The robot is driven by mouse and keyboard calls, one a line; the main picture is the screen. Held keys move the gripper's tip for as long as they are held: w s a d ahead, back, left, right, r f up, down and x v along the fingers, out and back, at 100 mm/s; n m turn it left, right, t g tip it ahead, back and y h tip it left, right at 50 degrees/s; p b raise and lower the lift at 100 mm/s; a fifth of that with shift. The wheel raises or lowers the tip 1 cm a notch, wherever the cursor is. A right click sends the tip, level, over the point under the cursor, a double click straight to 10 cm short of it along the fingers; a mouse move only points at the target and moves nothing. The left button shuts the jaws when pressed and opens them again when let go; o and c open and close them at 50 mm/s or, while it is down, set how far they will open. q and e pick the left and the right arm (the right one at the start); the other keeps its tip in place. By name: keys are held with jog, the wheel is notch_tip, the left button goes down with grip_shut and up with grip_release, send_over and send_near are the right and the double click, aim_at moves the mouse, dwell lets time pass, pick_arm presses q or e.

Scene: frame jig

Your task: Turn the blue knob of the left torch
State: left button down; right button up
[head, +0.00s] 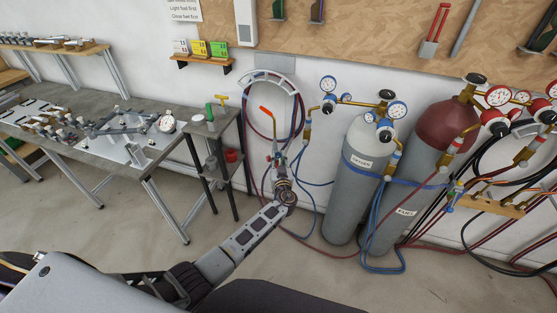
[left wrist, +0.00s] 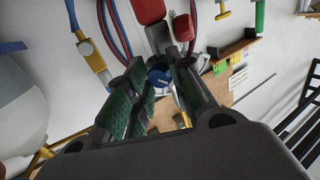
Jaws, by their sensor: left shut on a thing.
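The left torch (head: 275,151) stands upright by the wall, with its orange tip (head: 265,112) pointing up and to the left. My left gripper (head: 282,183) reaches it from below and covers its lower part. In the left wrist view my left gripper (left wrist: 160,83) has its green-padded fingers on both sides of the blue knob (left wrist: 158,77) and is shut on it. The fingers partly hide the knob, so its turn angle cannot be told. My right gripper is not in view.
A grey oxygen cylinder (head: 359,190) and a red-topped fuel cylinder (head: 425,175) stand to the right, with blue and red hoses around them. A small shelf stand (head: 208,130) and a workbench (head: 85,135) are to the left. Open floor lies in front.

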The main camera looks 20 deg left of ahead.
pick_arm(q)
jog(key=shift+m, duration=0.3)
jog(key=shift+r+m+g, duration=0.1)
jog(key=shift+m+g, duration=0.3)
jog(key=shift+m, duration=0.4)
jog(key=shift+m+g, duration=0.4)
jog(key=shift+m, duration=0.5)
jog(key=shift+w+d+r+m+g+p, duration=0.15)
jog(key=shift+m+g+p, duration=0.25)
jog(key=shift+m, duration=0.55)
jog(key=shift+s+a+r+m+g+p, duration=0.1)
jog(key=shift+m+g+p, duration=0.25)
jog(key=shift+m, duration=0.6)
jog(key=shift+d+m+g+y, duration=0.1)
jog(key=shift+m+g+y, duration=0.45)
jog(key=shift+m, duration=0.35)
jog(key=c, duration=1.2)
grip_release()
jog(key=shift+c, duration=0.2)
